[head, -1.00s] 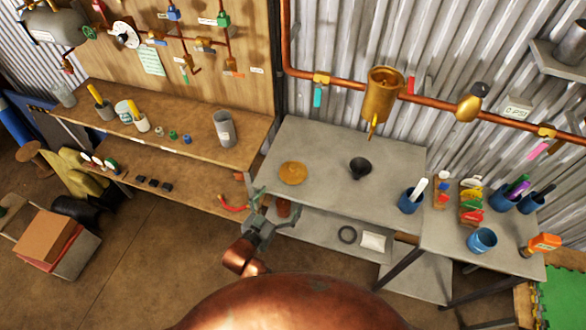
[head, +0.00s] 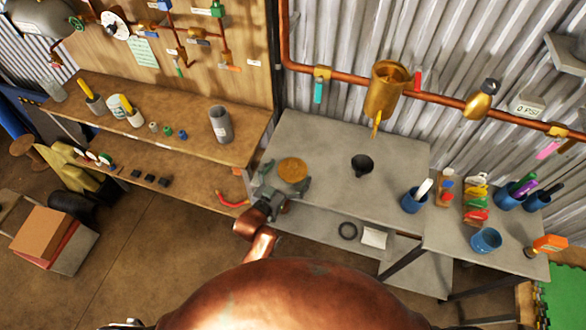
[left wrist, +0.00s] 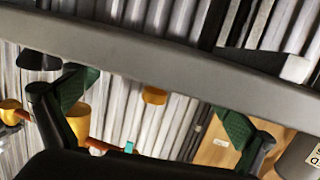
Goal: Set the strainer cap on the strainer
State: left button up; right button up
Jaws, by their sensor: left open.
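A round, flat brass disc, which looks like the strainer cap (head: 292,170), lies on the grey table near its front left edge. The brass strainer (head: 385,90) is fixed on the copper pipe along the wall, its open mouth facing up. It seems to show in the left wrist view too (left wrist: 78,122). My left gripper (head: 284,182) is open and empty, at the table's front edge just in front of the cap. Its two green-padded fingers (left wrist: 155,108) stand wide apart in the left wrist view, where I cannot make out the cap.
A black funnel-like cup (head: 361,165) stands right of the cap on the grey table (head: 325,150). A blue cup (head: 413,201) stands at its right end. A wooden bench (head: 180,125) adjoins on the left.

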pick_arm(q)
jog(key=shift+x, duration=0.9)
jog(key=shift+s, duration=0.1)
jog(key=c, duration=1.5)
